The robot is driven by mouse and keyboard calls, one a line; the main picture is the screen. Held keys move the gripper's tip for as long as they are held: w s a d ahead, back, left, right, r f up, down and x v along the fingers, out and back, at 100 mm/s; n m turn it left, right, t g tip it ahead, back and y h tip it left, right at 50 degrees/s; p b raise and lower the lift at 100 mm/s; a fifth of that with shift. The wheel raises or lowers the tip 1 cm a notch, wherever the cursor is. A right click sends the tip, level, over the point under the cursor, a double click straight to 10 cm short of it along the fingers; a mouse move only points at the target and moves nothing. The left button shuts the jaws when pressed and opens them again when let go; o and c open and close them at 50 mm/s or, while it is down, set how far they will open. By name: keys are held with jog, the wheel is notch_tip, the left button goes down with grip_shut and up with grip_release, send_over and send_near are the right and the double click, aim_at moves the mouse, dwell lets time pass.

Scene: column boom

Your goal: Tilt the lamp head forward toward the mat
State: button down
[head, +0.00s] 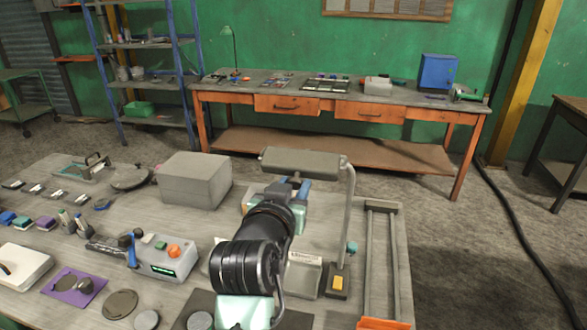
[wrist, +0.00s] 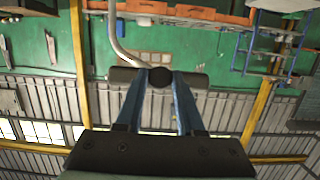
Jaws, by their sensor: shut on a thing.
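The lamp head (head: 300,162) is a long grey bar in the middle of the head view. It hangs from a bent grey pole (head: 349,215) that rises at its right. In the wrist view the lamp head (wrist: 196,80) lies level across the picture. My gripper (wrist: 160,80) has its two blue fingers closed around a dark round knob (wrist: 160,75) at the middle of the bar. In the head view my gripper (head: 303,186) is just under the bar, and my arm hides much of the bench below. A purple mat (head: 58,293) lies at the front left; a dark one (head: 180,322) shows partly beside my arm.
A grey box (head: 194,180) stands left of the lamp. A control box (head: 165,258) with coloured buttons sits nearer. Two rails (head: 383,255) run along the right bench edge. A workbench (head: 330,98) with orange drawers stands behind.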

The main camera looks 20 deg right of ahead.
aim_at(297, 173)
notch_tip(297, 173, up, 3)
jog(key=g+y+p, duration=0.1)
jog(key=g+p, duration=0.1)
jog(key=p, duration=0.5)
jog(key=shift+g+y, duration=0.3)
jog(key=r+g+y+p, duration=0.1)
jog(key=p, duration=0.4)
jog(key=shift+g, duration=0.4)
jog(key=g+p, duration=0.1)
jog(key=p, duration=0.1)
jog(key=g+y+p, duration=0.1)
jog(key=p, duration=0.1)
jog(key=shift+w+d+r+y, duration=0.15)
jog(key=shift+w+r+y, duration=0.05)
jog(key=shift+r+y, duration=0.1)
jog(key=shift+w+d+g+y+p, duration=0.1)
jog(key=shift+g+y+p, duration=0.35)
jog(key=shift+p, duration=0.4)
jog(key=c, duration=0.5)
grip_release()
jog(key=shift+c, duration=0.2)
jog(key=shift+r, duration=0.1)
